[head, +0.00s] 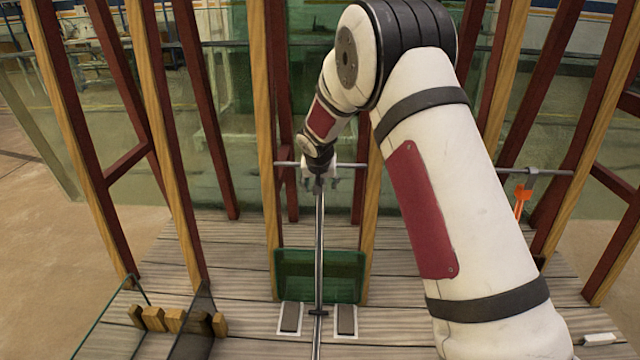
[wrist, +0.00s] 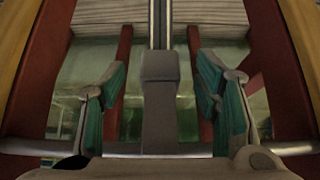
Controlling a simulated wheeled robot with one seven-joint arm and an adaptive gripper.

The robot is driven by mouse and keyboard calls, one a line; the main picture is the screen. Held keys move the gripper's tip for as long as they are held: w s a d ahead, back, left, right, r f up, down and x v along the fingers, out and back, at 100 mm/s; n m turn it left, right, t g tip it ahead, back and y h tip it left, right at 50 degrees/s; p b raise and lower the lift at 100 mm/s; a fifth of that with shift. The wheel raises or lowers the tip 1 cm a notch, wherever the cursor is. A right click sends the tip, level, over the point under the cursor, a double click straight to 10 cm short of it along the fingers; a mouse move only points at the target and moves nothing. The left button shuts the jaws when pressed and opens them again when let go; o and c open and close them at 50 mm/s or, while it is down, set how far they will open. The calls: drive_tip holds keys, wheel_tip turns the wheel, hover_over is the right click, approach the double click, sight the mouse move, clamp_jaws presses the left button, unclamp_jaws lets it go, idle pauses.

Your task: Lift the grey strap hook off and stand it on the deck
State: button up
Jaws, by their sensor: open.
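A grey blocky piece, which looks like the strap hook (wrist: 160,105), is at the horizontal metal bar (wrist: 205,150) in the wrist view. My gripper (wrist: 161,75) is open, with one teal-padded finger on each side of the grey piece and a gap on both sides. In the head view my gripper (head: 320,180) is at the bar between two wooden posts, and the hook is too small there to make out clearly. A long thin metal pole (head: 319,250) runs down from it towards the deck (head: 400,325). Whether pole and hook are joined is unclear.
An orange hook (head: 522,195) hangs from a grey clip on the bar at right. Wooden blocks (head: 155,318) and glass panels are at front left. A white block (head: 598,339) lies front right.

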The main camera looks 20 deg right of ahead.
clamp_jaws()
drive_tip(key=shift+r, duration=0.2)
